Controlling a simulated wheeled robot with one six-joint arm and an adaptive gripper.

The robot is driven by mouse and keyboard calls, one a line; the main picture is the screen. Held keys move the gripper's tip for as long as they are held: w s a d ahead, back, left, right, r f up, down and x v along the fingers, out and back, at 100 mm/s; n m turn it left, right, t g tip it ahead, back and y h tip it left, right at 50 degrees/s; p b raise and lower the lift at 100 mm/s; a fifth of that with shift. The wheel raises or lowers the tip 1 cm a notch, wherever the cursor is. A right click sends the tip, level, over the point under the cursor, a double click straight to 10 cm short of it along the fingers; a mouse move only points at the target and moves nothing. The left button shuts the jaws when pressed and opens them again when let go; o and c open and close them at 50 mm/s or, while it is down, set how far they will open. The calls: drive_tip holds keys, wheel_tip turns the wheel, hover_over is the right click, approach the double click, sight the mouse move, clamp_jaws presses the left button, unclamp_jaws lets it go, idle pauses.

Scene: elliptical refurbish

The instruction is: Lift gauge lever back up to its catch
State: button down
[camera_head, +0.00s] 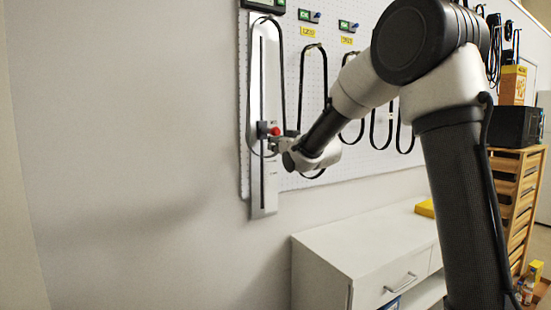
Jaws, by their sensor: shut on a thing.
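The gauge (264,185) is a tall, narrow light-grey plate with a vertical slot, mounted at the left edge of the white pegboard. Its lever, a dark slider with a red knob (275,131), sits a little below the middle of the plate. My gripper (279,143) is at the lever from the right and is shut on it; the fingers are small and partly hidden by the wrist. A black belt loop hangs around the upper part of the plate. The catch cannot be made out clearly near the plate's top.
More black belts (301,95) hang on the pegboard (290,182) to the right, partly behind my arm. A white cabinet (346,248) stands below, with a yellow item (425,208) on top. A wooden rack (517,190) is at far right. The wall at left is bare.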

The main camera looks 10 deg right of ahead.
drive_tip(key=shift+r, duration=15.3)
drive_tip(key=f+v, duration=0.1)
drive_tip(key=v, duration=0.6)
drive_tip(key=shift+f, duration=0.2)
drive_tip(key=shift+s, duration=0.1)
